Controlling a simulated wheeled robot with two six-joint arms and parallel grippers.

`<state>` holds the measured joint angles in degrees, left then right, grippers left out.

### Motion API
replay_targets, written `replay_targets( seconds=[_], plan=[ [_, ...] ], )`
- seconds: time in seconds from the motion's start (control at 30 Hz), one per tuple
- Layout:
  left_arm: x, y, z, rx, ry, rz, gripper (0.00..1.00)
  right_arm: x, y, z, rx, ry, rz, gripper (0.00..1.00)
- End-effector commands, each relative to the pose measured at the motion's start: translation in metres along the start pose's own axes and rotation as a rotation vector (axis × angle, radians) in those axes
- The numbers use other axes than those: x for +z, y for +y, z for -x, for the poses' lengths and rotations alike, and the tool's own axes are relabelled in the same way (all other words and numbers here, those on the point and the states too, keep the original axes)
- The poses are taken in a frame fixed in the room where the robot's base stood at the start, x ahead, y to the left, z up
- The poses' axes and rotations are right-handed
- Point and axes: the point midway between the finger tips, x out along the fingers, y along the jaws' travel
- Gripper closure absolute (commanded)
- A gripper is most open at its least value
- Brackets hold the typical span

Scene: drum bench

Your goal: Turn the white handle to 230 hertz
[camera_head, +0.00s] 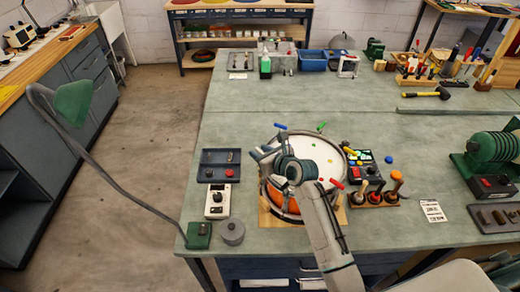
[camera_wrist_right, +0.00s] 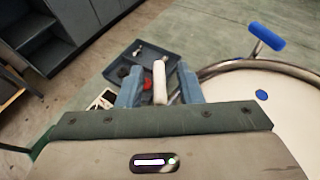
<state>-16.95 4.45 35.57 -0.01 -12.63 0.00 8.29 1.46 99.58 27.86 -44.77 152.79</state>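The drum (camera_head: 318,160) has a white head and an orange shell, with coloured handles around its rim. The white handle (camera_wrist_right: 160,82) shows in the right wrist view, between the two fingers of my right gripper (camera_wrist_right: 159,88), with a gap on each side. In the head view my right gripper (camera_head: 263,152) is at the drum's left rim and hides the white handle. The blue handle (camera_head: 280,126) also shows in the wrist view (camera_wrist_right: 266,36). A black device (camera_head: 364,161) with a lit screen stands right of the drum; its reading is too small to read. My left gripper is not in view.
Green, yellow (camera_head: 350,151) and red (camera_head: 337,184) handles stick out around the rim. A dark tray (camera_head: 219,173) and a white meter (camera_head: 217,203) lie left of the drum. A rack of mallets (camera_head: 375,195) stands right.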

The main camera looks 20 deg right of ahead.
Motion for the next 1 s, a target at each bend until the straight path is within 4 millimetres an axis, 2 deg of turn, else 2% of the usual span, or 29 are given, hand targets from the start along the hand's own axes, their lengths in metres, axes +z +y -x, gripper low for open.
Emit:
replay_targets(
  seconds=[0.03, 0.13, 0.37, 0.53, 0.57, 1.0],
  plan=[
    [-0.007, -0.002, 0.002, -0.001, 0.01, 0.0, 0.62, 0.001, 0.0, -0.003, 0.0, 0.0, -0.001, 0.67],
    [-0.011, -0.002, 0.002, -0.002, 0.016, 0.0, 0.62, 0.001, 0.0, -0.006, 0.0, -0.001, 0.0, 0.67],
    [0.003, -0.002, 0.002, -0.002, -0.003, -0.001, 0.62, 0.0, 0.0, -0.006, 0.0, 0.0, 0.0, 0.67],
    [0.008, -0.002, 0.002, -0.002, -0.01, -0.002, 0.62, 0.0, 0.0, -0.006, 0.0, 0.0, 0.0, 0.97],
    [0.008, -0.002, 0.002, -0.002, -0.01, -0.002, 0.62, 0.0, 0.0, -0.006, 0.0, 0.0, 0.0, 1.0],
    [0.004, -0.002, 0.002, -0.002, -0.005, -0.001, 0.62, -0.001, -0.001, -0.006, 0.071, 0.002, 0.03, 1.0]
  ],
)
